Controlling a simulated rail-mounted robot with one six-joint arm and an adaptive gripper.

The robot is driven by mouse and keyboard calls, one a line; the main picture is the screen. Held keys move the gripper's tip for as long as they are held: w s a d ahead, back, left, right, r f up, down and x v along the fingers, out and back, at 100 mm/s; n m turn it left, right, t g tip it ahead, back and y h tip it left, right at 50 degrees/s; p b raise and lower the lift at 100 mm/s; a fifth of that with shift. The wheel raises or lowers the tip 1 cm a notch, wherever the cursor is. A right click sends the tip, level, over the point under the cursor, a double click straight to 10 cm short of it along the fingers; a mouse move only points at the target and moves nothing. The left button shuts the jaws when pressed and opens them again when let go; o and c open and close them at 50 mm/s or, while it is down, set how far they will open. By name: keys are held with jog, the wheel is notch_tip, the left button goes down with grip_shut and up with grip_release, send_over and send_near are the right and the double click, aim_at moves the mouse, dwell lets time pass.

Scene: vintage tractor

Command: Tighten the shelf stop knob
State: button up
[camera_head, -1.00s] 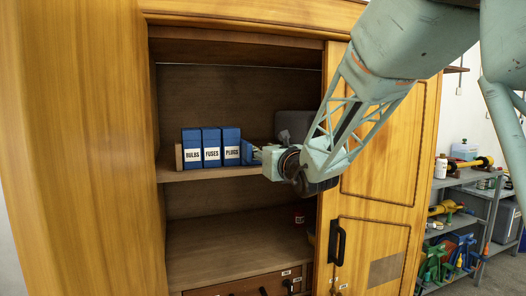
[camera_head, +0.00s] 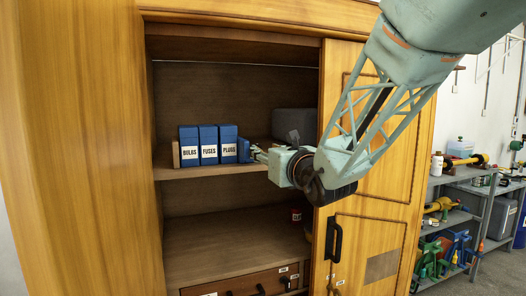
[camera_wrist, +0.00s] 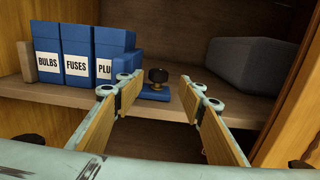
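The shelf stop knob (camera_wrist: 157,75) is a small dark round knob on a blue stop block (camera_wrist: 152,93), seen in the wrist view on the shelf, right of the blue boxes. My gripper (camera_wrist: 164,88) is open, with its two wood-padded fingers on either side of the knob's line and nothing between them. The fingertips appear short of the knob, not touching it. In the head view, my gripper (camera_head: 259,153) reaches over the shelf (camera_head: 210,172) beside the boxes; the knob is hidden there.
Blue boxes labelled BULBS (camera_head: 189,147), FUSES (camera_head: 208,146) and PLUGS (camera_head: 228,145) stand left of the stop. A dark grey case (camera_wrist: 250,72) sits at the shelf's right. The open cabinet door (camera_head: 375,190) stands close to my arm on the right.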

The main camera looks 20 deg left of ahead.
jog(key=shift+s+d, duration=0.25)
jog(key=shift+d, duration=0.15)
